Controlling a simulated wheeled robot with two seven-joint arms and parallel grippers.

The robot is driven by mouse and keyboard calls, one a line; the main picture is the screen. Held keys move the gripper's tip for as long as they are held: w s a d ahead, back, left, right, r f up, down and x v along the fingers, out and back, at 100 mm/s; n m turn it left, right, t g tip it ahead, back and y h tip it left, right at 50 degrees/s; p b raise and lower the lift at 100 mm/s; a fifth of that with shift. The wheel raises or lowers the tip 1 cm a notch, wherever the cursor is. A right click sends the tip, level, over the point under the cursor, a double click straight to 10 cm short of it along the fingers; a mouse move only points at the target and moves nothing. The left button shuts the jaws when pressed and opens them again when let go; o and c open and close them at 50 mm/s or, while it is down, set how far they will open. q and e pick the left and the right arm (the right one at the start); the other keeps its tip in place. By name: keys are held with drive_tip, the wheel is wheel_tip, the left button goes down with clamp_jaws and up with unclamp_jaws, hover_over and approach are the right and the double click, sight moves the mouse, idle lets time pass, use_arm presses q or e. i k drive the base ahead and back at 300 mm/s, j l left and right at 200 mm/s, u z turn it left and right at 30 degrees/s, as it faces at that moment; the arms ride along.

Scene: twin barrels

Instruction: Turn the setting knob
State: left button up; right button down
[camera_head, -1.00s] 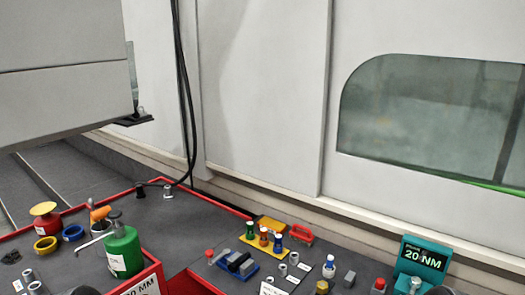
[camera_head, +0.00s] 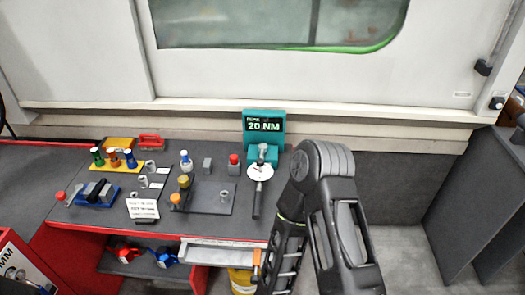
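A teal tester (camera_head: 264,126) with a display reading 20 NM stands at the right end of the red workbench. A round white disc (camera_head: 260,171) sits just in front of it, with a grey fitting above. A dark handle (camera_head: 257,200) runs from the disc toward the bench's front edge. I cannot tell which part is the setting knob. One of my arms comes up from the bottom, bends at the right of the tester and goes back down. Its fingertips are not visible. My other arm is not in view.
Left of the tester stand several small fittings, a grey plate (camera_head: 210,204), a blue holder (camera_head: 94,194), a yellow rack (camera_head: 119,163) and a white label card (camera_head: 143,208). A drawer (camera_head: 215,255) shows below the bench top. A dark grey cabinet (camera_head: 470,190) stands at right.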

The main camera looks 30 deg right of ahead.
sight(260, 162)
drive_tip(key=z, duration=0.9)
